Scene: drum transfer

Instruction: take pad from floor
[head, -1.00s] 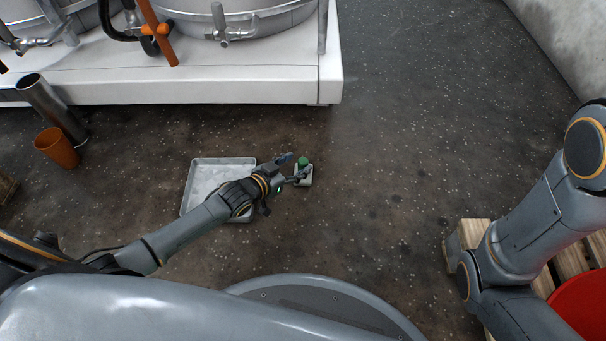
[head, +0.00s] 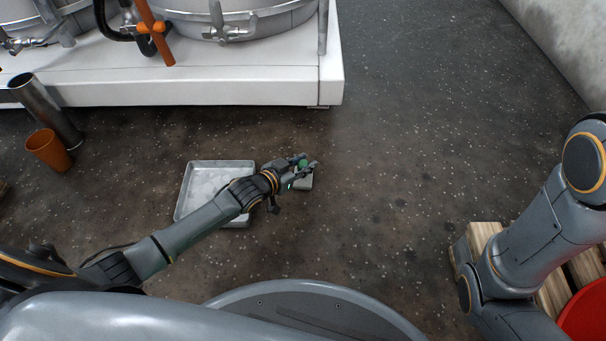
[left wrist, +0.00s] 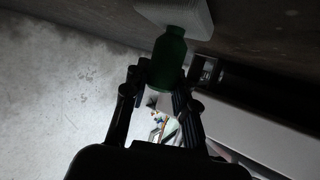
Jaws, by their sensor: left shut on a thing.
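The pad (head: 305,183) is a small pale block with a green grip on top. It is on the floor just right of a shallow metal tray. My left gripper (head: 305,164) reaches down over it and is shut on the green grip. In the left wrist view, the green grip (left wrist: 169,55) sits between the fingers (left wrist: 164,78), and the pale block (left wrist: 178,14) is at its far end. I cannot tell whether the block still touches the floor. My right gripper is out of view; only my right arm shows at the right.
The metal tray (head: 240,166) holds whitish lumps. A white plinth (head: 200,90) with vessels is behind. A wooden pallet (head: 484,232) with a red container (head: 585,315) is at the right.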

